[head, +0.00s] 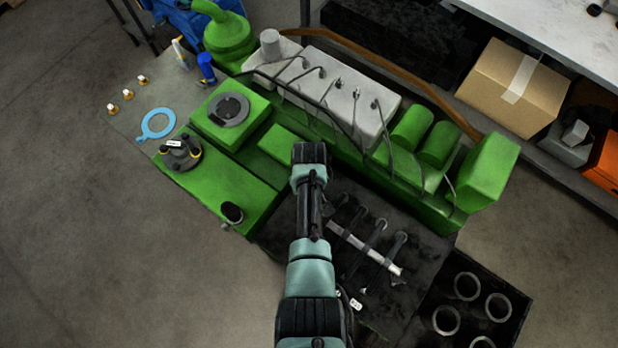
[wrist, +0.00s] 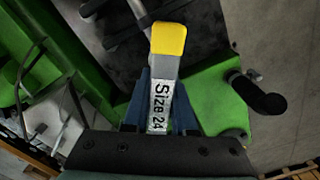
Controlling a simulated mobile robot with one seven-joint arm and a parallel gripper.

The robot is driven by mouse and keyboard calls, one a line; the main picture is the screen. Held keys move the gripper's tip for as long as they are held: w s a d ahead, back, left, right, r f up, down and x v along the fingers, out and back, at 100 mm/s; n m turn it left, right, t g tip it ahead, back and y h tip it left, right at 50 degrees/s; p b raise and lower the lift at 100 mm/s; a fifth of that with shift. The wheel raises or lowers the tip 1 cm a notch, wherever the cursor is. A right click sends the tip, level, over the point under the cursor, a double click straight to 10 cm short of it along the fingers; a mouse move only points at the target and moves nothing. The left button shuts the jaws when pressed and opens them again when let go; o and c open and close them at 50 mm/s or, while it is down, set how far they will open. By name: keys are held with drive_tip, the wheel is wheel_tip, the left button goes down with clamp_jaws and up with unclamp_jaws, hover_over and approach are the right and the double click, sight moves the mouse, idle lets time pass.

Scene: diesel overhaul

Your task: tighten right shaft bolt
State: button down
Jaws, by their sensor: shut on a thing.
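My gripper (wrist: 163,85) is shut on a grey tool with a yellow end (wrist: 168,40) and a white "Size 24" label. In the head view my own arm covers the gripper and the tool, above the green engine (head: 282,148). A silver shaft (head: 365,249) with several dark pieces across it lies on the black area to the right of my arm. Part of a silver bar also shows at the top of the wrist view (wrist: 140,12), beyond the tool. I cannot make out the right shaft bolt. The tool's working end is not clearly seen.
A round black part (head: 180,152) with a label sits on the left green block. A light blue ring (head: 158,124) and several brass fittings (head: 128,94) lie at the far left. A black block with several round bores (head: 467,286) is lower right. A cardboard box (head: 514,88) is upper right.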

drive_tip(key=n, duration=0.6)
drive_tip(key=shift+n, duration=0.3)
drive_tip(key=shift+w+f, duration=0.1)
idle(0.4)
